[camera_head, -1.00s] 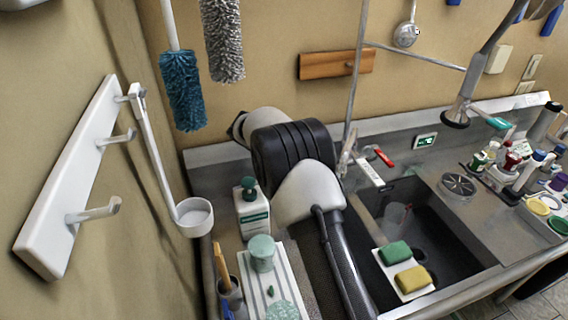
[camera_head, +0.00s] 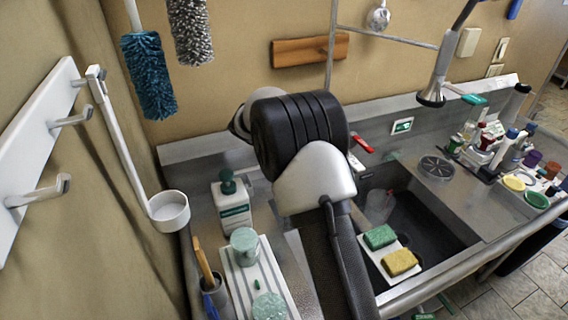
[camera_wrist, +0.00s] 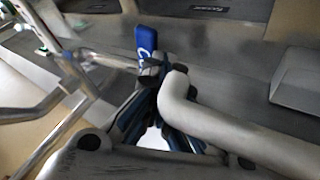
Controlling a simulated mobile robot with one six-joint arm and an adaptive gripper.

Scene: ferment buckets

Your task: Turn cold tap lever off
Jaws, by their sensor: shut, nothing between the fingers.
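The cold tap lever (camera_wrist: 146,42) is a blue handle with a white letter C, upright in the wrist view near the top middle. My gripper (camera_wrist: 153,80) is shut with nothing between its fingers, and its tips are right by the base of the blue lever. I cannot tell whether they touch it. A pale curved pipe (camera_wrist: 180,105) crosses in front of part of the fingers. In the head view my arm hides the gripper and the blue lever. A red lever (camera_head: 361,143) shows just right of my arm.
The sink (camera_head: 430,222) lies right of my arm, with a green sponge (camera_head: 380,237) and a yellow sponge (camera_head: 400,262) at its front. A soap bottle (camera_head: 233,205) and a striped tray (camera_head: 243,277) stand to the left. A spray head (camera_head: 432,95) hangs at the right.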

